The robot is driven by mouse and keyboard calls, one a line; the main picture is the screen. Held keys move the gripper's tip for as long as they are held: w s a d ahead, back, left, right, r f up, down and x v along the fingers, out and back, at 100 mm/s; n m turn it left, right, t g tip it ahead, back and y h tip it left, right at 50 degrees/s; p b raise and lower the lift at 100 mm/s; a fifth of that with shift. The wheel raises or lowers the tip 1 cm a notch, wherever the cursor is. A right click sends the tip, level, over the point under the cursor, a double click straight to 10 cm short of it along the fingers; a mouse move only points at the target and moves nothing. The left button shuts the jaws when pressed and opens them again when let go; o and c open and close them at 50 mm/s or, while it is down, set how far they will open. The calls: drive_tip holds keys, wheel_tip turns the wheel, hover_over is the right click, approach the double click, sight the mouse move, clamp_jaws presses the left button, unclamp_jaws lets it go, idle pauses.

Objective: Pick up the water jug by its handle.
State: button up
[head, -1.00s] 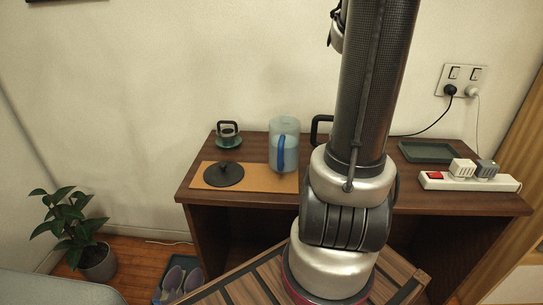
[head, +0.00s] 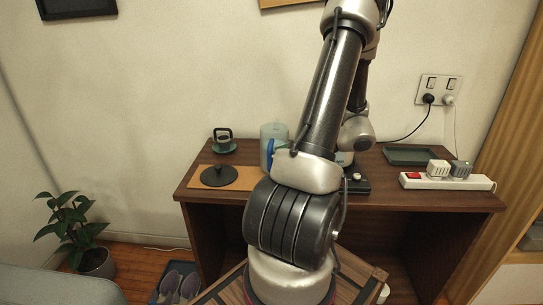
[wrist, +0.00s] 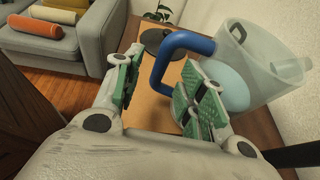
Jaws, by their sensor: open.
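The water jug (head: 273,132) is clear and bluish with a blue handle. It stands on the brown cabinet top, its right side partly hidden by my arm. In the wrist view the jug (wrist: 255,60) is at the right, and its blue handle (wrist: 186,40) reaches left towards the picture's middle. My gripper (wrist: 160,64) is open with green finger pads. The handle's bar shows between the two fingers, and the right finger overlaps the handle's opening. I cannot tell whether either finger touches it. In the head view the gripper is mostly hidden behind my arm.
A black lid (head: 219,177) lies on an orange mat (head: 200,183) left of the jug. A dark cup (head: 222,134) on a green saucer stands behind it. A green tray (head: 411,155) and a white power strip (head: 420,181) are at the right. A dark appliance is partly hidden by my arm.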

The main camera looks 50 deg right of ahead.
sight(270, 159)
drive_tip(key=x, duration=0.5)
drive_tip(key=shift+d+r, duration=0.1)
drive_tip(key=shift+c, duration=0.5)
clamp_jaws()
